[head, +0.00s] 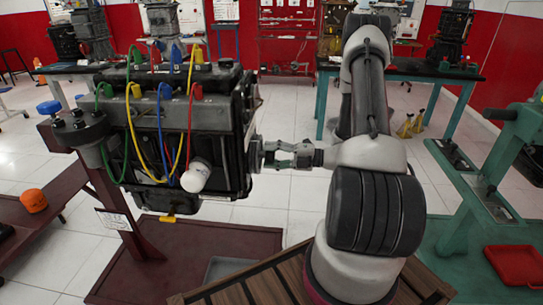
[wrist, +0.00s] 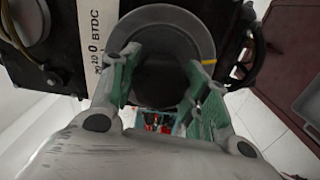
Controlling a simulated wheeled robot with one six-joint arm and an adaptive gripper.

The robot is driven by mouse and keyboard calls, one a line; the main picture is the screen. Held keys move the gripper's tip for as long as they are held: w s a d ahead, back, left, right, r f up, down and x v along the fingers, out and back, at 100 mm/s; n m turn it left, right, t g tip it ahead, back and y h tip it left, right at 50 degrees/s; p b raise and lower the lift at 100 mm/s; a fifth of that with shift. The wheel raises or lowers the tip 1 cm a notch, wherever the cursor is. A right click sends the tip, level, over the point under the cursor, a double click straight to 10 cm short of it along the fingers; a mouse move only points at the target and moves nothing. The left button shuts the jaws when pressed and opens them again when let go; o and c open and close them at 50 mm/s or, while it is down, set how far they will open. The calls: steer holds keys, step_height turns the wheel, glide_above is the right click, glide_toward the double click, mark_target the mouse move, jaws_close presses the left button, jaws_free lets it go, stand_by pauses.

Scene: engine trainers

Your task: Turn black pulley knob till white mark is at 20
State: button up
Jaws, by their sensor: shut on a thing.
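The black pulley knob (wrist: 165,50) has a grey rim and sits on the engine's end face in the wrist view. In the head view the pulley (head: 257,155) shows edge-on at the engine's right side. My gripper (wrist: 168,85) is shut on the knob, with one green-padded finger on each side. It reaches the knob from the right in the head view (head: 276,154). A white scale plate (wrist: 93,40) reading "0 BTDC" with smaller numbers stands left of the pulley. I cannot make out a white mark.
The engine (head: 170,125) with coloured leads stands on a dark red stand (head: 140,245). A white cylindrical part (head: 197,175) sticks out left of the pulley. A green stand (head: 480,190) and a red tray (head: 517,265) are at the right.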

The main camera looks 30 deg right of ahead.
steer(key=o, duration=1)
steer(key=shift+d, duration=0.1)
steer(key=v, duration=1.2)
